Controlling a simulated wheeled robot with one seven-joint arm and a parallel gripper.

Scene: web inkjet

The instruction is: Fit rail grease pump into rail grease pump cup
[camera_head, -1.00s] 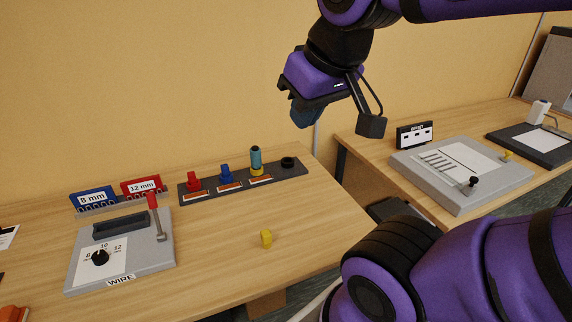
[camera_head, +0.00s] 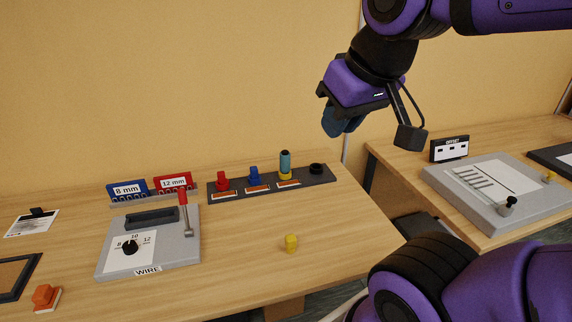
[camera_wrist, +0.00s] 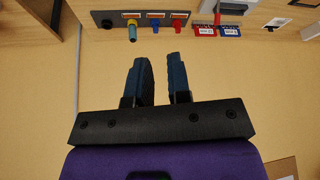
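A dark rail (camera_head: 330,179) lies at the back of the near table, with labels along its front. On it stand a red piece (camera_head: 222,182), a blue piece (camera_head: 254,175) and a teal cylinder (camera_head: 286,160) with a yellow base. A black round cup (camera_head: 316,168) at the rail's right end looks empty. I cannot tell for sure which piece is the grease pump. My gripper (camera_head: 340,126) is open and empty, above and right of the rail; its separated fingers show in the wrist view (camera_wrist: 158,72).
A grey wire device (camera_head: 165,250) with a red lever stands left on the table (camera_head: 235,265). Blue and red size holders (camera_head: 172,182) stand behind it. An orange stamp-like piece (camera_head: 46,296) is at far left. A second table with a grey board (camera_head: 480,215) is at right, across a gap.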

